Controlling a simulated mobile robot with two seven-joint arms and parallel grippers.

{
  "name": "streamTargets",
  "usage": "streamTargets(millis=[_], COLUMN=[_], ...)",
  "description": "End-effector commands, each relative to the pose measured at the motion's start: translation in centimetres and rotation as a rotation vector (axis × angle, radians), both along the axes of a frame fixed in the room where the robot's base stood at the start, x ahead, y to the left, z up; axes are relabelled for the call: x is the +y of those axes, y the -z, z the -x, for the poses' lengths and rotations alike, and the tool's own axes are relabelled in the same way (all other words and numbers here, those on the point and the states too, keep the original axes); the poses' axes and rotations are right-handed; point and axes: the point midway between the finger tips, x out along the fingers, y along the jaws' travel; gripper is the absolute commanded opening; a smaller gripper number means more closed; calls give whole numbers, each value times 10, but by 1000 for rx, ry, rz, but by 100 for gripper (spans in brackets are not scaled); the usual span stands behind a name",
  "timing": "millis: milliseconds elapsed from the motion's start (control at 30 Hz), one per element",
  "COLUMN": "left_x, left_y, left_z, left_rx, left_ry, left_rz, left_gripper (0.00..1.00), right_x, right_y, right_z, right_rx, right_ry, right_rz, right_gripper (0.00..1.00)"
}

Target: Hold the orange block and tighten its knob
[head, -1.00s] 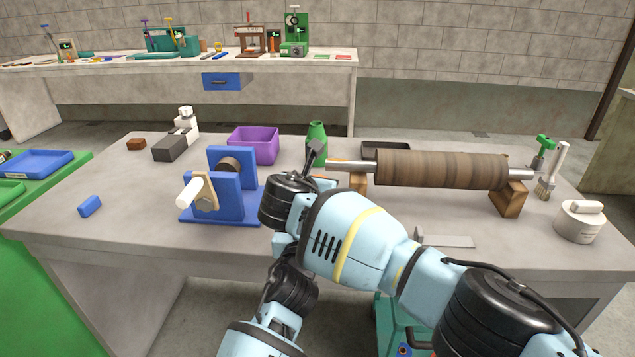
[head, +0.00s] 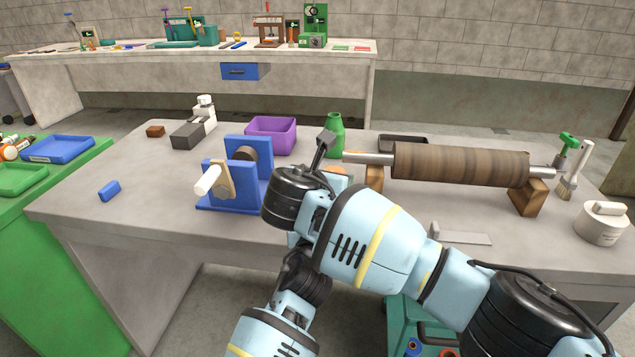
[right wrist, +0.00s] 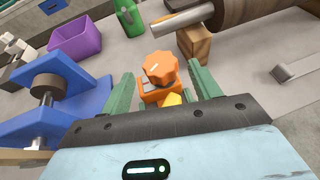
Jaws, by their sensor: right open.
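The orange block (right wrist: 148,96) stands on the bench with its round ribbed orange knob (right wrist: 160,68) on top, carrying a white mark. In the right wrist view the open green fingers of my right gripper (right wrist: 160,75) lie on either side of the block, with gaps visible. A yellow part (right wrist: 172,100) shows at the block's near side. In the head view my right arm hides the gripper and nearly all of the block; only a sliver of orange (head: 336,170) shows. My left gripper is not in view.
A blue stand (head: 246,200) with a white handle is just left of the block. A brown roller (head: 460,163) on wooden supports is to the right. A purple bin (head: 270,143) and green bottle (head: 335,140) stand behind. The front left of the bench is mostly clear.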

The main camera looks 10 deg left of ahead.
Motion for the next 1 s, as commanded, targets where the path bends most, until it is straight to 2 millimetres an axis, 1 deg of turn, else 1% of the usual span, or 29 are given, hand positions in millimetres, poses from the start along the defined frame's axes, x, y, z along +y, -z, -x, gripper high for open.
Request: streamTargets(millis=[300,400,500,700,1000], left_x=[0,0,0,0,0], left_y=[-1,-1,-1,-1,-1], left_z=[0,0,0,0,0], left_rx=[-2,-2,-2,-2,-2], left_ry=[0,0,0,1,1], left_rz=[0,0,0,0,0], left_gripper=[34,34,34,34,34], right_x=[11,14,15,16,15], right_y=[-19,-24,-27,-29,-30], right_z=[45,56,64,69,67], right_rx=[-1,0,0,0,-9], right_ry=[-1,-1,0,2,-2], right_rz=[-1,0,0,1,-4], right_gripper=[62,62,62,62,62])
